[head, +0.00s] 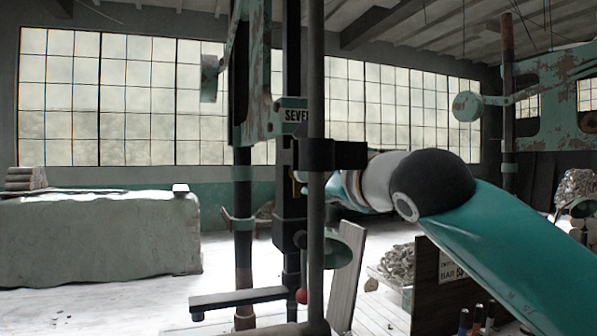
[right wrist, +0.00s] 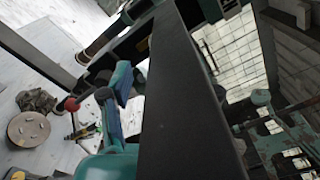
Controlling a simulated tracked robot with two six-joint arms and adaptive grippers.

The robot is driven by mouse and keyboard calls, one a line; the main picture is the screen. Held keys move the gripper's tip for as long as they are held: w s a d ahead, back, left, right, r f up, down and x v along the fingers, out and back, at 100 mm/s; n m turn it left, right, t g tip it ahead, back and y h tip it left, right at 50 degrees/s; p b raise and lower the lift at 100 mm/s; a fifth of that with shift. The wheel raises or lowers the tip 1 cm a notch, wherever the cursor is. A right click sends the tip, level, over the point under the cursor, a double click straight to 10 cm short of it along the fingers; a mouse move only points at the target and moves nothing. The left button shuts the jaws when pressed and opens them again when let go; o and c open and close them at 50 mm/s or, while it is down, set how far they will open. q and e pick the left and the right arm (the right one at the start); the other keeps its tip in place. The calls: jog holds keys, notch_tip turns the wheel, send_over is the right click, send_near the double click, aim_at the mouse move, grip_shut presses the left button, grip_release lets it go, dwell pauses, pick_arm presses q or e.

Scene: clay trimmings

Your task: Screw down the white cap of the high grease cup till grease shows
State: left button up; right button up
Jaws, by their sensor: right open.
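I cannot make out the high grease cup or its white cap in either view. My right arm comes in from the right in the head view. The end of my right gripper (head: 335,182) is up against the dark upright post, open, with its jaws mostly hidden behind the post and a black clamp. In the right wrist view a wide dark bar crosses close in front of the camera and hides the middle. My left gripper is in neither view.
The dark post (head: 316,60) stands very close to my right arm. A green lamp shade (head: 337,250) and red knob (head: 302,296) are below; the knob also shows in the right wrist view (right wrist: 71,104). A covered table (head: 95,240) stands left. A wooden board (head: 346,275) leans near the post.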

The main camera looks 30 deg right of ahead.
aim_at(304, 173)
jog(key=p+x, duration=0.2)
jog(key=x, duration=0.8)
jog(key=shift+d+p, duration=0.1)
jog(key=shift+p, duration=0.25)
jog(key=shift+s, duration=0.1)
